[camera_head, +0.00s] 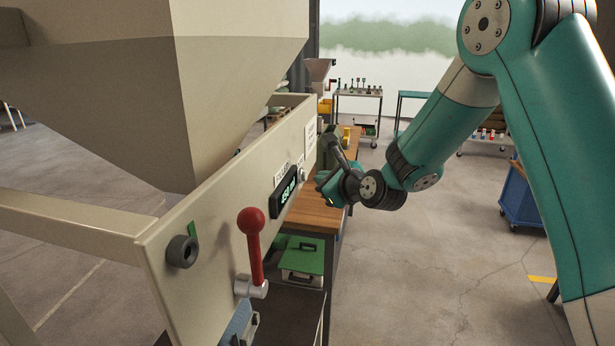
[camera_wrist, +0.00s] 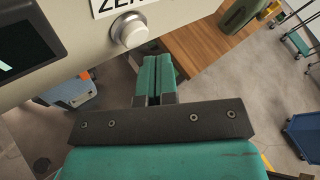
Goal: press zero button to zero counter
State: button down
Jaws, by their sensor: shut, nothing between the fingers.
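The zero button (camera_wrist: 129,31) is a round silver knob on the cream panel, under a label that starts "ZE" in the wrist view. The dark counter display (camera_head: 284,196) with lit green digits is on the same panel, and its edge shows left of the button in the wrist view (camera_wrist: 25,42). My gripper (camera_wrist: 158,60) has its teal fingers shut together with nothing between them. The fingertips are just below and right of the button in the wrist view; whether they touch the panel cannot be told. In the head view my gripper (camera_head: 326,182) is close to the panel face, partly hiding the button area.
A red-knobbed lever (camera_head: 252,245) and a dark round knob (camera_head: 182,251) stick out of the panel nearer the camera. A wooden bench (camera_head: 318,212) lies below and beyond. A large hopper (camera_head: 200,90) rises behind the panel. The floor at right is open, with a blue bin (camera_head: 520,195).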

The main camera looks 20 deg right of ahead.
dwell(0.7)
jog(key=shift+w+a+p, duration=0.25)
jog(key=shift+a+p, duration=0.1)
jog(key=shift+p, duration=0.1)
jog(key=shift+w+a+p, duration=0.25)
jog(key=shift+a+p, duration=0.1)
jog(key=shift+a, duration=0.05)
dwell(0.5)
jog(key=shift+d, duration=0.1)
jog(key=shift+s+d+b, duration=0.4)
jog(key=shift+s+d, duration=0.05)
jog(key=shift+d, duration=0.2)
jog(key=shift+d, duration=0.1)
jog(key=d+b, duration=0.1)
jog(key=s+d, duration=0.1)
jog(key=s+d+b, duration=0.1)
jog(key=d, duration=0.1)
jog(key=shift+s+b, duration=0.25)
jog(key=shift+b, duration=0.05)
